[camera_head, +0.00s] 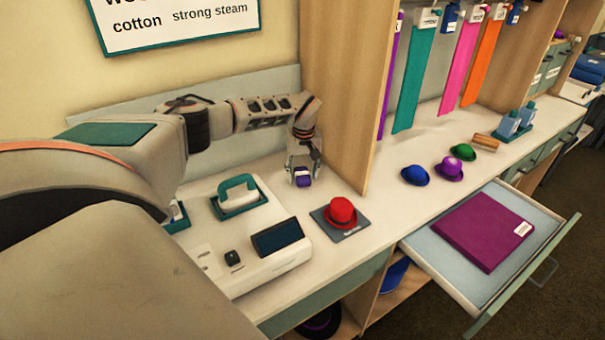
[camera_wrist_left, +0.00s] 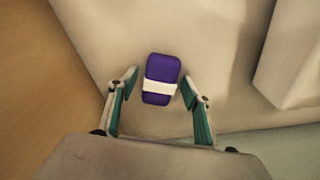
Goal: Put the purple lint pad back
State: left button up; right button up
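The purple lint pad (camera_head: 303,181) with a white band is on the white counter, beside the wooden partition. In the left wrist view the pad (camera_wrist_left: 161,70) is centred between my left gripper's fingertips. My left gripper (camera_head: 303,168) points down over the pad. In the left wrist view its two fingers (camera_wrist_left: 160,78) are spread, with a gap on each side of the pad. I cannot tell how far the fingertips are above the counter. My right gripper is not in view.
A red hat (camera_head: 341,211) on a dark mat (camera_head: 351,233) and a white steam station (camera_head: 280,265) with an iron (camera_head: 239,195) stand close by. The wooden partition (camera_head: 345,90) rises to the right. Beyond it are small hats and an open drawer (camera_head: 425,246) holding a purple folded item (camera_head: 482,232).

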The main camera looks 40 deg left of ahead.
aim_at(303, 177)
pick_arm(q)
jog(key=shift+r, duration=0.25)
notch_tip(303, 177, up, 12)
jog(key=d, duration=0.1)
jog(key=shift+s+f+p, duration=0.15)
jog(key=shift+s+p, duration=0.3)
jog(key=shift+d, duration=0.1)
dwell(0.3)
